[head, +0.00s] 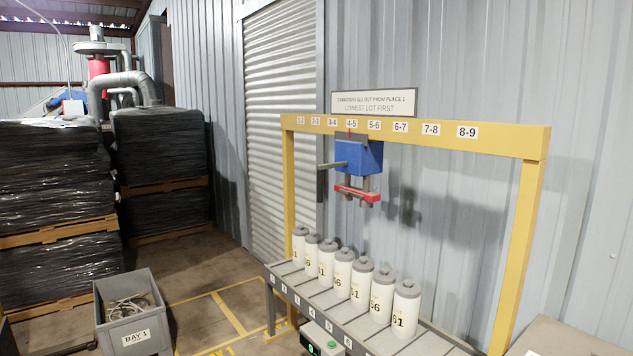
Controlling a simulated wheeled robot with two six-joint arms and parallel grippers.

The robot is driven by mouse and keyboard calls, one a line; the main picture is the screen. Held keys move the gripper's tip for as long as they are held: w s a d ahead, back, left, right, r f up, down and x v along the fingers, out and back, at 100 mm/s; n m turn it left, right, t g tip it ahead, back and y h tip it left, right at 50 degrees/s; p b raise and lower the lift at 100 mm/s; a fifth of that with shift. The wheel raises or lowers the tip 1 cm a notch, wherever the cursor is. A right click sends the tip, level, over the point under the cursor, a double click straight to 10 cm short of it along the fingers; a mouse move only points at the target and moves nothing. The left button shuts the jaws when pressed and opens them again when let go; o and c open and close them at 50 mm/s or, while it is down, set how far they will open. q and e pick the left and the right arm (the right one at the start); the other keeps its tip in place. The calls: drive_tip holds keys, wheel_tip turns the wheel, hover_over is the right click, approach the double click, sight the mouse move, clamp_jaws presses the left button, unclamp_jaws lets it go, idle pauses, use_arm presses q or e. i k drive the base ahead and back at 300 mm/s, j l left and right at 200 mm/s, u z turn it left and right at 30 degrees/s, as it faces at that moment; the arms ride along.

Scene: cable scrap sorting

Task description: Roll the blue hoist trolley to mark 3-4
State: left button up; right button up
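The blue hoist trolley (359,157) hangs from the yellow overhead beam (490,137) in the head view. Its top, with a thin red pointer, is at the 4-5 mark (352,124). The 3-4 mark (332,122) is one label to the left on the beam. A grey handle bar (333,165) sticks out from the trolley to the left. A red crosspiece (357,193) with grey prongs hangs below it, with nothing seen in it. Neither of my grippers is in view.
Several white canisters (343,268) with grey lids stand in a row on the numbered rack (429,344) below the beam. A sign (374,103) above says lowest lot first. A grey bin (132,312) marked BAY 1 holds cable scrap. Wrapped pallets (160,160) stand at left.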

sight(354, 156)
drive_tip(key=i+j, duration=0.25)
drive_tip(key=i, duration=0.2)
drive_tip(key=i+j, duration=0.2)
drive_tip(key=i, duration=0.25)
drive_tip(key=i+j, duration=0.25)
drive_tip(key=i, duration=0.15)
